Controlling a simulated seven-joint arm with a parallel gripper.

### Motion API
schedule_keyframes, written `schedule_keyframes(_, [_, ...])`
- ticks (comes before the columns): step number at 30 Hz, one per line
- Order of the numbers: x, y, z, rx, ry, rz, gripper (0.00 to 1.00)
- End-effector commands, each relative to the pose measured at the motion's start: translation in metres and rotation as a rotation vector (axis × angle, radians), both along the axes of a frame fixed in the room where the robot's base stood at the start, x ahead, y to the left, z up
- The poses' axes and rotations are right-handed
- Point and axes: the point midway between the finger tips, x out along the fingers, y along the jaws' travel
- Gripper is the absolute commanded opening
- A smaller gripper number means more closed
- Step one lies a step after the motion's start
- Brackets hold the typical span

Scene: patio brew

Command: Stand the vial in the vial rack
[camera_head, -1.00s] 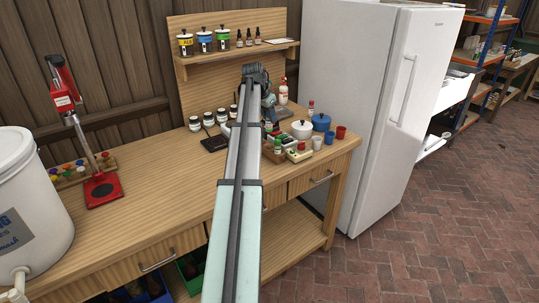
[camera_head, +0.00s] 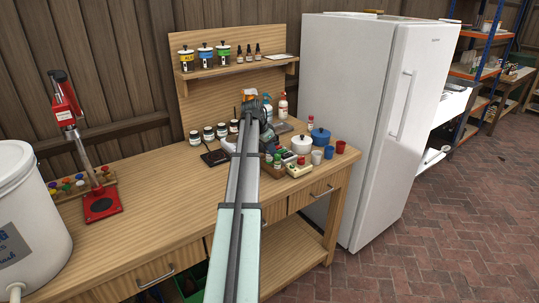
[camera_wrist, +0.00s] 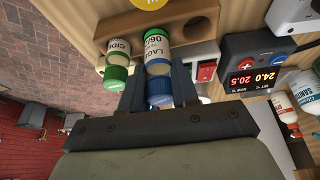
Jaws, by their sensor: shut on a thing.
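The wooden vial rack (camera_wrist: 100,20) is at the top of the wrist view. The vial's far end is at the rack, but I cannot tell how deep it sits in a hole. A green-capped vial (camera_wrist: 117,58) labelled "CIDER" stands in the rack just left of my held vial.
A controller with a lit display (camera_wrist: 262,72) and a red switch (camera_wrist: 207,71) are right of the rack. White bottles (camera_wrist: 290,110) stand beyond. In the head view, a white pot (camera_head: 301,146) and cups (camera_head: 317,156) are nearby. The bench's left-middle (camera_head: 165,195) is clear.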

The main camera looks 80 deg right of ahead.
Motion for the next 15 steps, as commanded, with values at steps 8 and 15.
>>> schedule_keyframes(8, [0.0,0.0,-0.024,0.0,0.0,0.0,0.0])
schedule_keyframes(15, [0.0,0.0,-0.025,0.0,0.0,0.0,0.0])
